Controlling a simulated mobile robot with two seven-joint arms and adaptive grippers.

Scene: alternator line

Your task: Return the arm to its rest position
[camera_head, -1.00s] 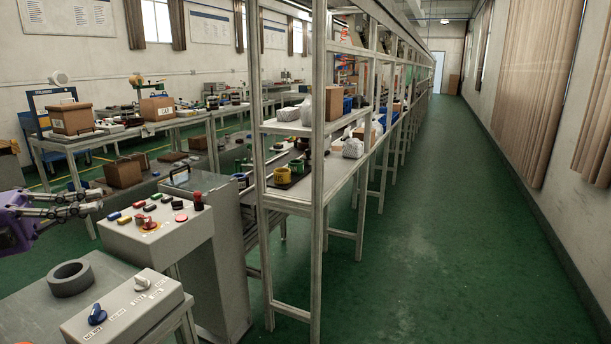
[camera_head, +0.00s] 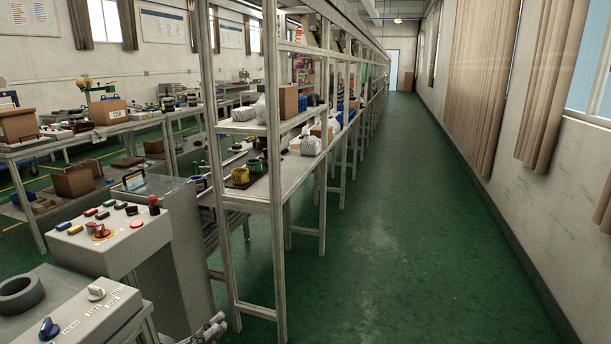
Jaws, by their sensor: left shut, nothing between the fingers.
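My left gripper (camera_head: 214,327) shows only in part at the bottom edge of the head view, low beside the grey control cabinet. Its grey finger links are close together and hold nothing. Most of the arm behind it is out of the picture. My right gripper is not in view.
A control panel (camera_head: 120,246) with coloured buttons and a grey switch box (camera_head: 90,312) stand at the lower left, with a dark ring (camera_head: 18,296) beside the box. A metal shelf rack (camera_head: 279,190) runs into the distance. The green aisle floor (camera_head: 420,240) on the right is clear.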

